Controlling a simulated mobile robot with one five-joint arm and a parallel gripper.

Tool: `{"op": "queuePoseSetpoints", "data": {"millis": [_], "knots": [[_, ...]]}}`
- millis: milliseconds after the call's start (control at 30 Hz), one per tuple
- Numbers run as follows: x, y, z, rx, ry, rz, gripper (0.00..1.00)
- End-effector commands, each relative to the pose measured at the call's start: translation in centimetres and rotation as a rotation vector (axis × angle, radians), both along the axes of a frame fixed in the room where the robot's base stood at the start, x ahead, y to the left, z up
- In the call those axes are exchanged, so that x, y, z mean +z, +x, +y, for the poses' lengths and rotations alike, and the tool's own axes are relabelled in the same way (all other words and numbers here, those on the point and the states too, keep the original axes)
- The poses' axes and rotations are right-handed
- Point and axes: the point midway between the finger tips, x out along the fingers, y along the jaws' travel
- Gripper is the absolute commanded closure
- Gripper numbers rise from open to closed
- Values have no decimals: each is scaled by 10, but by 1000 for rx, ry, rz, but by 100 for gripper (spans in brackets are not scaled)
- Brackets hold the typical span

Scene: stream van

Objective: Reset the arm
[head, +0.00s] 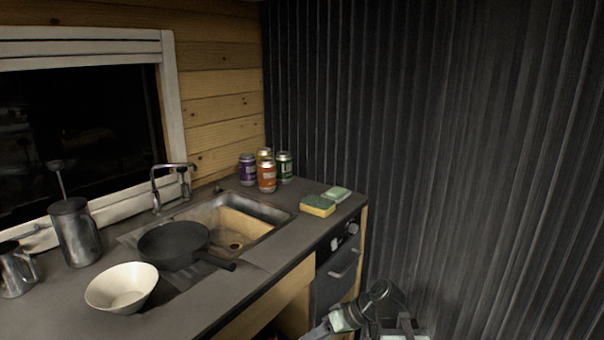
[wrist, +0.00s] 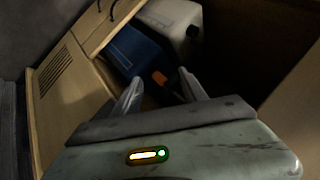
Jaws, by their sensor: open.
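My arm (head: 365,310) shows at the bottom of the head view, low and in front of the counter's right end, close to the cabinet front. Its fingertips are not clear there. In the wrist view my gripper (wrist: 158,88) has its two fingers spread apart with nothing held between them. Beyond the fingers are a blue box (wrist: 140,52) and a grey-white container (wrist: 172,22) in a dark space beside light wood panels. A small orange part (wrist: 159,77) shows just past the fingertips, apart from them as far as I can tell.
The counter (head: 225,292) holds a white bowl (head: 122,287), a black pan (head: 172,244), a sink (head: 240,222), several cans (head: 267,176) and sponges (head: 318,206). A metal French press (head: 74,232) stands at left. A dark ribbed wall (head: 440,140) closes the right side.

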Motion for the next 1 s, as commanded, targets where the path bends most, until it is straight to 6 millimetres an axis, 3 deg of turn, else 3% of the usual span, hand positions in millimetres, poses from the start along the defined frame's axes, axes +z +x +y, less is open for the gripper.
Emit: {"op": "queuePoseSetpoints", "data": {"millis": [100, 200, 400, 433, 500, 767, 1000], "knots": [[-38, -20, -21, -59, -253, 116, 50], [-56, -28, -54, -156, -439, 185, 50], [-67, -38, -131, -463, -732, 297, 50], [-68, -39, -133, -517, -721, 322, 50], [-35, -38, -134, -517, -717, 322, 50], [44, -38, -133, -512, -715, 320, 50], [151, -38, -132, -510, -714, 319, 50]]}}
